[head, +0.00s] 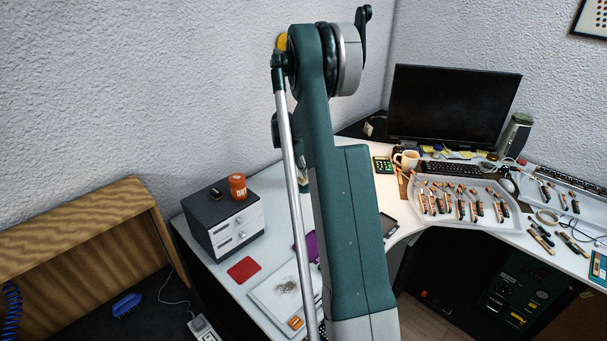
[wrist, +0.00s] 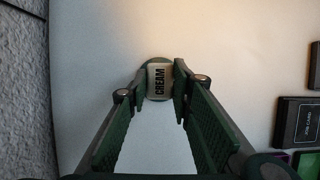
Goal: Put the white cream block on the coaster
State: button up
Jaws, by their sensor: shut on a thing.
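In the wrist view, my gripper (wrist: 158,82) is shut on the white cream block (wrist: 160,82), which has "CREAM" printed in dark letters. A finger stands on each side of the block. A greyish rounded shape (wrist: 154,61) shows just behind the block; I cannot tell whether it is the coaster. In the head view my arm hides the gripper and the block. A flat red square (head: 243,270) lies on the white desk in front of the drawer unit; I cannot tell whether it is the coaster.
A dark drawer unit (head: 223,222) carries an orange container (head: 238,187). A tray of tools (head: 462,207), a mug (head: 408,159) and a monitor (head: 453,107) stand to the right. Dark boxes (wrist: 301,122) lie at the wrist view's right edge. The pale surface around the block is largely clear.

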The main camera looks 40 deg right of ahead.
jog(key=shift+f, duration=1.2)
jog(key=shift+f, duration=0.1)
jog(key=o, duration=0.9)
jog(key=p+v, duration=0.1)
jog(key=v, duration=1.1)
jog(key=shift+p, duration=0.35)
jog(key=shift+a, duration=0.1)
